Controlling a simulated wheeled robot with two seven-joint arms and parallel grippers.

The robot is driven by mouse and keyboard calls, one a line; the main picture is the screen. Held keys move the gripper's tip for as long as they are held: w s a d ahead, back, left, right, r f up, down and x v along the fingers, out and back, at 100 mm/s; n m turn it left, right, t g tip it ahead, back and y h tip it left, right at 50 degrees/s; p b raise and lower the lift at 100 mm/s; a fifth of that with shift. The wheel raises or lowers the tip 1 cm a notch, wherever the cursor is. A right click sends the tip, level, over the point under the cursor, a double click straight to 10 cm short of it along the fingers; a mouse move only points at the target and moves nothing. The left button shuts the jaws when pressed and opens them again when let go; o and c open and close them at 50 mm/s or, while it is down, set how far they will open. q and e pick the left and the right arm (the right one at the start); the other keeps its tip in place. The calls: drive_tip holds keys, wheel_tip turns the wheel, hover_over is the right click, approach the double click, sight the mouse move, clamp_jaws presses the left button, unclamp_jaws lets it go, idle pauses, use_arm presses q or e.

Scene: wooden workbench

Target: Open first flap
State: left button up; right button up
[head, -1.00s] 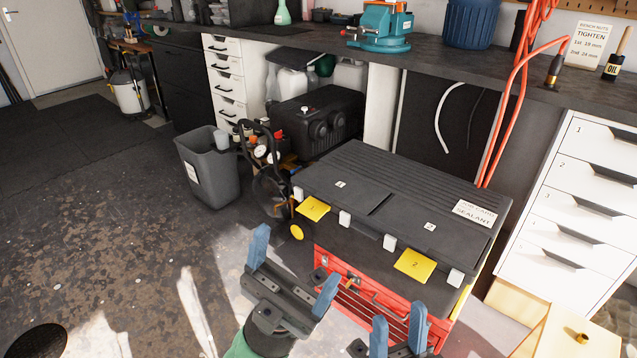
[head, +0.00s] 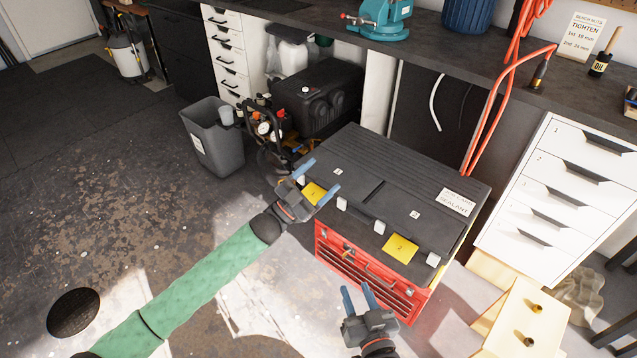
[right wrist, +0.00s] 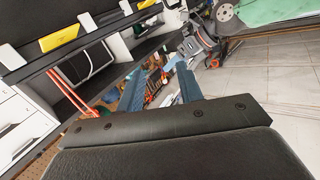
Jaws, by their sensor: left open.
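The black lid of the red toolbox (head: 345,270) has a first flap (head: 348,160) marked 1 and a second flap (head: 425,208) marked 2. Both lie flat and closed. A yellow tab 1 (head: 314,194) and a yellow tab 2 (head: 400,249) stick out from their front edges. My left gripper (head: 322,176) is open at yellow tab 1, its fingers on either side of the tab in the head view; I cannot tell if they touch it. My right gripper (head: 358,291) is open and empty in front of the toolbox; its parted fingers show in the right wrist view (right wrist: 160,85).
White latches (head: 379,227) line the lid's front edge. A compressor (head: 315,103) and grey bin (head: 215,140) stand left of the toolbox. White drawers (head: 560,195) and a wooden block (head: 525,320) are at the right.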

use_arm(q)
drive_tip(key=w+a+f+n+y, duration=0.3)
drive_tip(key=w+f+n+y, duration=0.15)
drive_tip(key=f, duration=0.65)
use_arm(e)
wheel_tip(320, 180, down, 11)
drive_tip(key=s+g, duration=0.3)
drive_tip(key=g, duration=0.3)
use_arm(q)
drive_tip(key=n+y, duration=0.3)
approach(319, 196)
wheel_tip(319, 196, up, 3)
drive_tip(key=w+d, duration=0.1)
drive_tip(key=w, duration=0.1)
drive_tip(key=shift+p+x, duration=0.45)
drive_tip(key=shift+x, duration=3.45)
use_arm(e)
drive_tip(key=s+f+n+g+h, duration=0.1)
drive_tip(key=s+f+g, duration=0.2)
drive_tip(key=s+g, duration=0.3)
drive_tip(key=shift+s+d+f+h, duration=0.15)
drive_tip(key=shift+s+h, duration=0.15)
drive_tip(key=shift+s, duration=0.7)
use_arm(q)
drive_tip(key=shift+d+r, duration=0.1)
